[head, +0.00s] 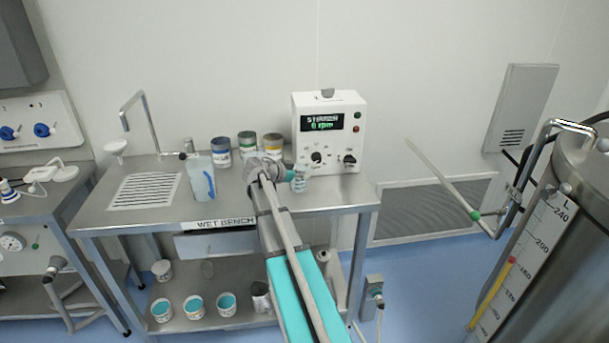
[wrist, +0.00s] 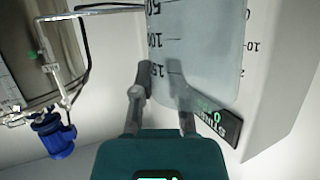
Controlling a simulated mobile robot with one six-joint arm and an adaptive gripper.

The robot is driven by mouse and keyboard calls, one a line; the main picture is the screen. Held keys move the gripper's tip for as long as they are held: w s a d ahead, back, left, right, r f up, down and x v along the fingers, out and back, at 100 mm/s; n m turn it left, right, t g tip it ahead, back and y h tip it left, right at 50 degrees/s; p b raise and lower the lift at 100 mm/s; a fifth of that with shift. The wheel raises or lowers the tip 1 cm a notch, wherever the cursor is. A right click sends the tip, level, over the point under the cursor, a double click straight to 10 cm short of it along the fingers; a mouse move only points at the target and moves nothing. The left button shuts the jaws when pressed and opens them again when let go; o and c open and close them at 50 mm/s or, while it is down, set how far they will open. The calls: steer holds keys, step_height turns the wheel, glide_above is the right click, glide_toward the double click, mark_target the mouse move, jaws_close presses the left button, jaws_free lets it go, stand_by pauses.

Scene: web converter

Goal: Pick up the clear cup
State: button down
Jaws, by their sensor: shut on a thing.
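The clear cup (wrist: 200,50) fills the top middle of the wrist view, with dark graduation marks along its wall. My gripper (wrist: 162,97) is shut on it, one finger at its left edge and the other partly hidden against its wall. In the head view the small clear cup (head: 300,179) is at the end of my gripper (head: 287,177), in front of the stirrer box. I cannot tell whether its base touches the wet bench.
The white stirrer box (head: 329,110), reading 0 rpm, stands close behind the cup. Several labelled tins (head: 247,145) are to the left at the back. A clear jug (head: 201,179) stands beside the drain grille (head: 145,191) on the wet bench (head: 345,192). A steel tank (head: 580,230) is at right.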

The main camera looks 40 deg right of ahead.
steer(key=s+a+r+p, duration=0.8)
steer(key=s+a+r, duration=0.1)
steer(key=s, duration=0.1)
steer(key=shift+a+r+p, duration=0.25)
steer(key=shift+r+p, duration=0.1)
steer(key=shift+p, duration=0.05)
steer(key=shift+s, duration=0.1)
steer(key=shift+d, duration=0.1)
stand_by(0.8)
